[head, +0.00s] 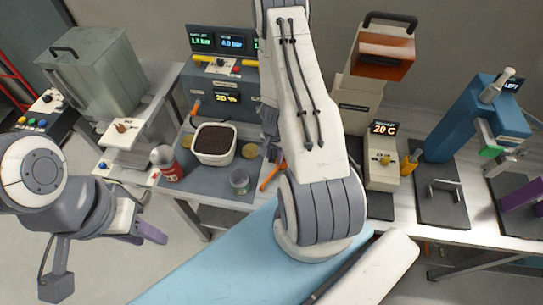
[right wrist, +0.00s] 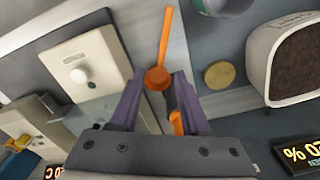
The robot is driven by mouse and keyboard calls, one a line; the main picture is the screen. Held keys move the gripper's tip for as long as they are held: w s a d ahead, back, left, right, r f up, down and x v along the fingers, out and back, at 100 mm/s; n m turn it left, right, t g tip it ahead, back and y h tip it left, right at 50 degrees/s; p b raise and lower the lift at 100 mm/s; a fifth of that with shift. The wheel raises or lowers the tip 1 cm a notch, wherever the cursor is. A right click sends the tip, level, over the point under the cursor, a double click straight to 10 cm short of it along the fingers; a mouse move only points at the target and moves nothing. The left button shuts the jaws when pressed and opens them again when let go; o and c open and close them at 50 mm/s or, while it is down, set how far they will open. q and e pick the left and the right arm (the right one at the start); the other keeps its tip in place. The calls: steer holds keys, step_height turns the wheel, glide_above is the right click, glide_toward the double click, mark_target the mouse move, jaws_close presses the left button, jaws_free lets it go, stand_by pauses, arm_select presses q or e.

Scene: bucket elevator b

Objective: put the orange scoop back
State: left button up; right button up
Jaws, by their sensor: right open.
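The orange scoop (right wrist: 158,78) shows in the right wrist view, its round cup near my fingertips and its handle pointing up the picture. In the head view its orange handle (head: 269,178) lies on the bench, left of my right arm, which hides part of it. My right gripper (right wrist: 158,90) is open, with a purple finger on either side below the cup; I cannot tell whether they touch it. Another orange piece (right wrist: 176,122) shows beside the right-hand finger. My left gripper (head: 143,232) hangs in front of the bench at left, its jaw gap unclear.
A white tub (head: 214,158) of dark granules, a red can (head: 172,173) and a small jar (head: 239,182) stand left of the scoop. A control box (head: 383,170) reading 20 C and a blue press (head: 460,125) stand to the right. My right arm covers the bench's middle.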

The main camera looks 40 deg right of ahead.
steer(key=w+a+r+n+y, duration=0.1)
steer(key=w+a+r+n, duration=0.1)
steer(key=a+r+n, duration=0.55)
steer(key=w+a+r+n+y, duration=0.1)
steer(key=w+a+r+n, duration=0.15)
steer(key=a+r, duration=0.9)
steer(key=s+a+r+n, duration=0.6)
steer(key=s+a+r, duration=0.4)
steer(key=a, duration=0.1)
steer(key=s+r+n, duration=0.5)
steer(key=s, duration=0.5)
steer(key=shift+s+a+r+n+h, duration=0.15)
steer(key=shift+s+a+n+h, duration=0.05)
steer(key=shift+s+n+h, duration=0.2)
step_height(320, 180, down, 18)
steer(key=b, duration=1.8)
steer(key=shift+f, duration=0.2)
